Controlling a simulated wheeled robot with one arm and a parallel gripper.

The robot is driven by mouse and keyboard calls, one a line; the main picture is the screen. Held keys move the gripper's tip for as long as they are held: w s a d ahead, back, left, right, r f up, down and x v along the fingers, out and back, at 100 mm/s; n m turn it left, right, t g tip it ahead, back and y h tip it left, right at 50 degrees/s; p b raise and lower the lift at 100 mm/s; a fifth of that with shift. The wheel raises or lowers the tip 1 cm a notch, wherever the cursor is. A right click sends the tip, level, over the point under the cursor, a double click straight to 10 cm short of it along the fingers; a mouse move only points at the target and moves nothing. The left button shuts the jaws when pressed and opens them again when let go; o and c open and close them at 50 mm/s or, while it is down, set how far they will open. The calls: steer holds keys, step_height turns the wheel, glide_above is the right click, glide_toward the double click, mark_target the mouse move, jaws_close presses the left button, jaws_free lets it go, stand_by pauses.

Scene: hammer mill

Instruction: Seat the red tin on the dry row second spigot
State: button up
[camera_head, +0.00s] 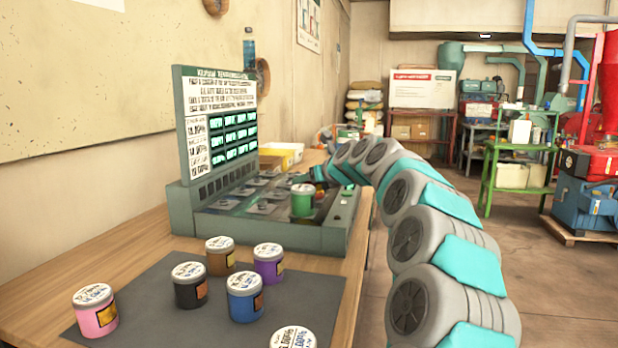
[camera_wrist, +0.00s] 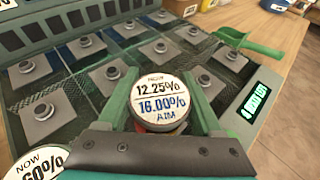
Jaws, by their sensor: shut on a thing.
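My gripper (camera_wrist: 158,92) is shut on a tin with a white lid (camera_wrist: 158,98) reading now 12.25% and aim 16.00%. A little red-orange shows below its lid, which fits the red tin. It is over the near right part of the console's spigot panel; whether it touches a spigot cannot be told. Several round spigots on square plates (camera_wrist: 108,73) stand free beyond it and to its left. In the head view my gripper (camera_head: 319,174) is small at the arm's end and the held tin is hidden. A green tin (camera_head: 302,204) stands on the console.
Another lid (camera_wrist: 38,162) is close at the lower left of my gripper. Pink (camera_head: 97,318), black (camera_head: 190,292), brown, purple and blue tins stand on a dark mat (camera_head: 150,295), with another lid at the bottom edge. A green scoop (camera_wrist: 248,42) lies beyond the panel.

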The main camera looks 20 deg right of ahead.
mark_target(323, 204)
steer(key=shift+f, duration=0.35)
steer(key=o, duration=1.6)
steer(key=shift+r, duration=0.1)
steer(key=shift+v, duration=3.9)
steer(key=shift+r, duration=0.1)
steer(key=shift+r, duration=3.9)
